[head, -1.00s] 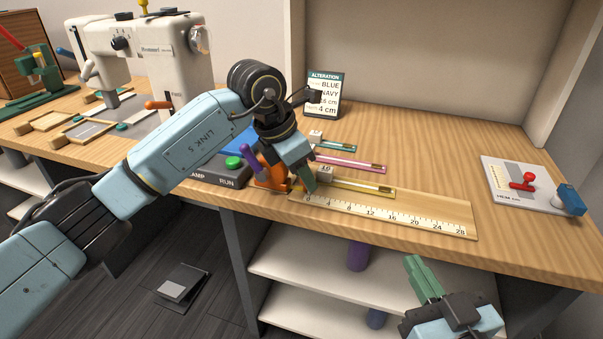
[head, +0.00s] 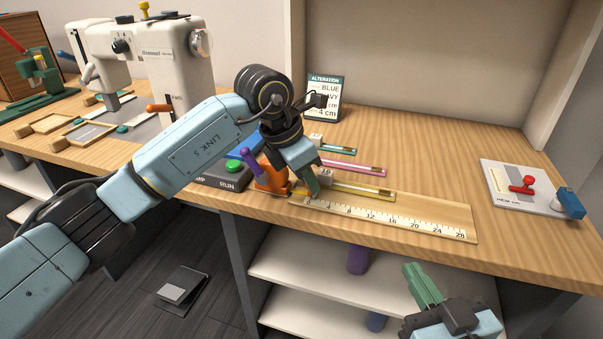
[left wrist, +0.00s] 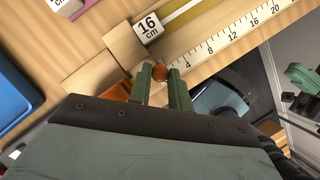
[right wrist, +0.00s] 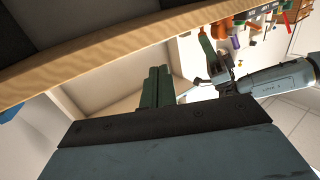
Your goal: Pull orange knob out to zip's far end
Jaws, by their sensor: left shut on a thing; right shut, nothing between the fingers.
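My left gripper (left wrist: 160,88) is shut on a small round orange knob (left wrist: 159,73), which shows between its green fingertips beside the low-number end of the ruler (left wrist: 222,48). In the head view the left gripper (head: 313,188) is over the left end of the ruler board (head: 425,207) and hides the knob. A yellow zip (head: 362,190) lies along the back of the ruler, with a "16 cm" block (left wrist: 148,28) at its near-zero end. My right gripper (head: 422,284) is shut and empty, in front of and below the bench edge; its closed fingers fill the middle of the right wrist view (right wrist: 158,88).
Pink (head: 355,167) and teal (head: 337,149) zips lie behind the yellow one. An orange clamp with a purple lever (head: 270,178) stands left of the ruler. A sign (head: 324,97) stands behind. A red-knobbed plate (head: 522,185) lies far right; bench between is clear.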

